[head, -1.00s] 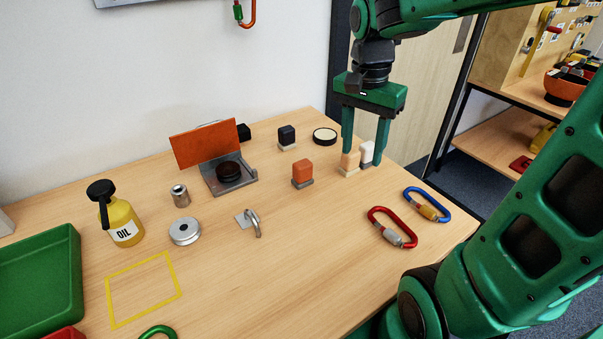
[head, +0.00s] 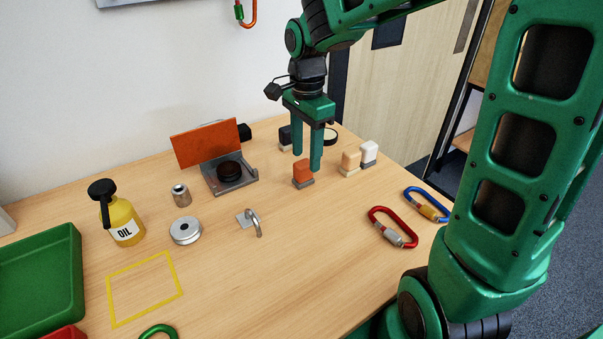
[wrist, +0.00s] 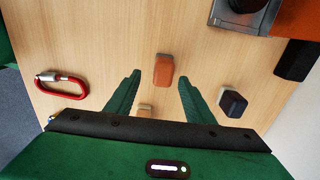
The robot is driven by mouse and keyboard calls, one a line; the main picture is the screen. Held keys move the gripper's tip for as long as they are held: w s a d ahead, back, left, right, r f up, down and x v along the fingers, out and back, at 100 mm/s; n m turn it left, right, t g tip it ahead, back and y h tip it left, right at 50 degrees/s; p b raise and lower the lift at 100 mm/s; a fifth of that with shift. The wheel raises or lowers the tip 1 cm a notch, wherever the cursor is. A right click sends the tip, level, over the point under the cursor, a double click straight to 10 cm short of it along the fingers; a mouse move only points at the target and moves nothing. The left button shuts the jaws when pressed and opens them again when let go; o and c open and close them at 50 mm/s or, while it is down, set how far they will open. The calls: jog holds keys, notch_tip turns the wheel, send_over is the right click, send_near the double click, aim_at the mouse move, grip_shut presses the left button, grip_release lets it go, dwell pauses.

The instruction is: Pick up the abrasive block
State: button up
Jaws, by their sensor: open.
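Several small blocks stand on the table, and no label shows which is the abrasive block. An orange block (head: 302,171) with a grey base is nearest my gripper (head: 307,161), which is open and empty, fingers pointing down just above or behind it. In the wrist view the orange block (wrist: 164,70) lies between the open fingertips (wrist: 159,77). A beige block (head: 350,161) and a white block (head: 369,152) stand to the right. A black block (head: 285,134) is partly hidden behind my fingers; it also shows in the wrist view (wrist: 233,102).
A grey holder with an orange plate (head: 198,147) stands left of my gripper. Red (head: 392,228) and blue (head: 428,205) carabiners lie at the right. An oil bottle (head: 122,220) and green tray (head: 40,270) are left.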

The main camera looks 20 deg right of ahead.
aim_at(303, 162)
jog(key=shift+w+a+f, duration=0.1)
jog(key=shift+w+f, duration=0.05)
jog(key=shift+f, duration=1.2)
jog(key=shift+w+a+f, duration=0.1)
jog(key=shift+f, duration=1.2)
jog(key=c, duration=1.1)
